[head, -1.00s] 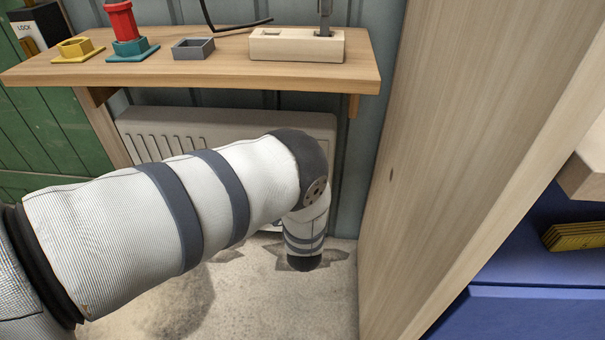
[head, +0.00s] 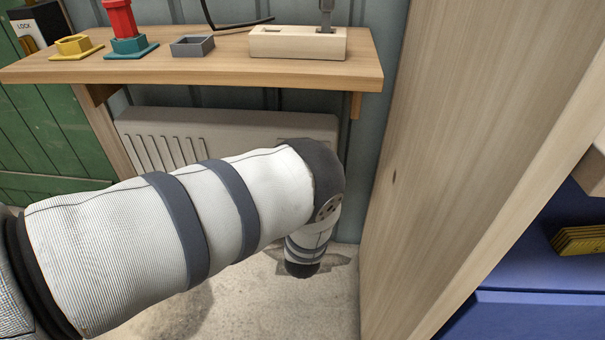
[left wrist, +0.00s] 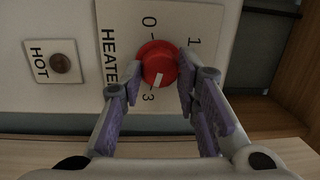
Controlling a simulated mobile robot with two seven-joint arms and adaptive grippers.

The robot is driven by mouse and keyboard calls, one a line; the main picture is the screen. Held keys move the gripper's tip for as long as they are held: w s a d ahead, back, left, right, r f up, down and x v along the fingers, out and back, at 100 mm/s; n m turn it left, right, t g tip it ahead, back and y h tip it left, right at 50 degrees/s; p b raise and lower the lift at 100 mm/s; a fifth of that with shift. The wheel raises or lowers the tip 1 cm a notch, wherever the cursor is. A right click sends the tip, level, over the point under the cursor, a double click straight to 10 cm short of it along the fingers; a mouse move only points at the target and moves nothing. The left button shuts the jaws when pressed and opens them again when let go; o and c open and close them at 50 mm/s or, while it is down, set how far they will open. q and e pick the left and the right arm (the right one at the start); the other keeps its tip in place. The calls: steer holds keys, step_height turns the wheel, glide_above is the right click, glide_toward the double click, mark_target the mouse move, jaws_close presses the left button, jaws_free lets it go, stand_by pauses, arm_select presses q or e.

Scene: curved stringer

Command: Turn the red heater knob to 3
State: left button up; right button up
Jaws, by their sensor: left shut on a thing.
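In the left wrist view the red heater knob (left wrist: 158,60) sits on a pale panel marked HEATER (left wrist: 112,62). My left gripper (left wrist: 160,74) is shut on it, one finger on each side. The knob's white mark points to the bottom of the picture, close to the printed 3 (left wrist: 148,97). The 0 is above the knob and the 1 is at upper right; a 2 is not visible. In the head view the pale heater (head: 220,122) stands below the shelf, and my left arm hides the knob and gripper. My right gripper is not in view.
A HOT label with a round brown spot (left wrist: 60,63) is left of the knob panel. A wooden shelf (head: 200,72) with small coloured holders overhangs the heater. A tall wooden panel (head: 440,150) stands close on the right.

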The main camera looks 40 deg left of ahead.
arm_select(q)
steer(key=o, duration=1.2)
steer(key=v, duration=1.2)
steer(key=shift+a, duration=0.1)
